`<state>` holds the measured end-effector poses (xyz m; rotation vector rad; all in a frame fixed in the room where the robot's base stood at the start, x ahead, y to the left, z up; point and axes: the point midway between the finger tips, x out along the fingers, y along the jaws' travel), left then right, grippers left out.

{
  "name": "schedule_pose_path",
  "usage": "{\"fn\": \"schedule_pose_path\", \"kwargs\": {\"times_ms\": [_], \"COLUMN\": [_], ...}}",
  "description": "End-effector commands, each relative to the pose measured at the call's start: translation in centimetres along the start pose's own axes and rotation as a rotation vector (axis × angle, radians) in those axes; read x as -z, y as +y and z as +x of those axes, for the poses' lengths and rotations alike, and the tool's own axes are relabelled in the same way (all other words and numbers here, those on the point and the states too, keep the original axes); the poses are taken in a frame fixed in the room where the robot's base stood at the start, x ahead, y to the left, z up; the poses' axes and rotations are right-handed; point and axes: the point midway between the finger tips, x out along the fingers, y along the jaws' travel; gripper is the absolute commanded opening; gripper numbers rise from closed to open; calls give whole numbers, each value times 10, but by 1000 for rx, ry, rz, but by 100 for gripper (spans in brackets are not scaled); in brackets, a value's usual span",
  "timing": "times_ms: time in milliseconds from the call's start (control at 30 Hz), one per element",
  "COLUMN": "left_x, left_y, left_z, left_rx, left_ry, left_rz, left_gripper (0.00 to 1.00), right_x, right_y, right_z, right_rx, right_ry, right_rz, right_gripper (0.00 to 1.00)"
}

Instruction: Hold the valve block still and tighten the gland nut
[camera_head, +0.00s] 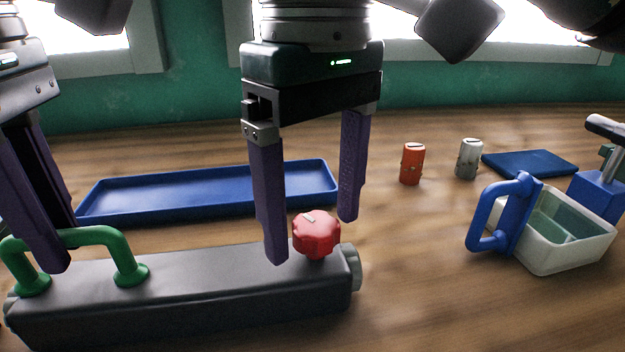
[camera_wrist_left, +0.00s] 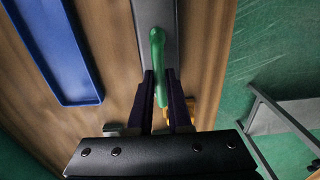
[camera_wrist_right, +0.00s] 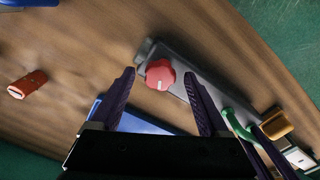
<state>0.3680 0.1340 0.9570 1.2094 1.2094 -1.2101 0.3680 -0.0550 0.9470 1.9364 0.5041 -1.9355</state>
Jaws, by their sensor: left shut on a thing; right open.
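The valve block (camera_head: 200,290) is a long dark grey body lying on the wooden table at the front left. A green handle (camera_head: 95,236) stands on its left part, and a red lobed gland nut (camera_head: 316,236) sits on top near its right end. My left gripper (camera_head: 62,258) is shut on the green handle, which also shows between its fingers in the left wrist view (camera_wrist_left: 158,60). My right gripper (camera_head: 312,240) is open above the block, its fingers on either side of the nut and apart from it. The nut shows between the fingertips in the right wrist view (camera_wrist_right: 160,75).
A long blue tray (camera_head: 170,214) lies behind the block. An orange cylinder (camera_head: 412,164) and a grey cylinder (camera_head: 469,158) stand at the back right, near a dark blue mat (camera_head: 530,163). A white bin with a blue handle (camera_head: 560,262) stands at right.

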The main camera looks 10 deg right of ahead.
Motion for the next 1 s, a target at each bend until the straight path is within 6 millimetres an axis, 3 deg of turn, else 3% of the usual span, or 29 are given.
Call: {"fn": "schedule_pose_path", "kwargs": {"times_ms": [267, 700, 1000], "left_x": [0, 0, 0], "left_y": [0, 0, 0], "left_z": [0, 0, 0], "left_rx": [-1, -1, -1], "left_ry": [-1, 0, 0], "left_rz": [-1, -1, -1], "left_gripper": [0, 0, 0], "right_x": [1, 0, 0], "right_y": [0, 1, 0], "right_z": [-13, -100, -120], "right_rx": [-1, -4, 0], "right_ry": [3, 4, 0], "right_rz": [-1, 1, 1], "right_gripper": [79, 79, 79]}}
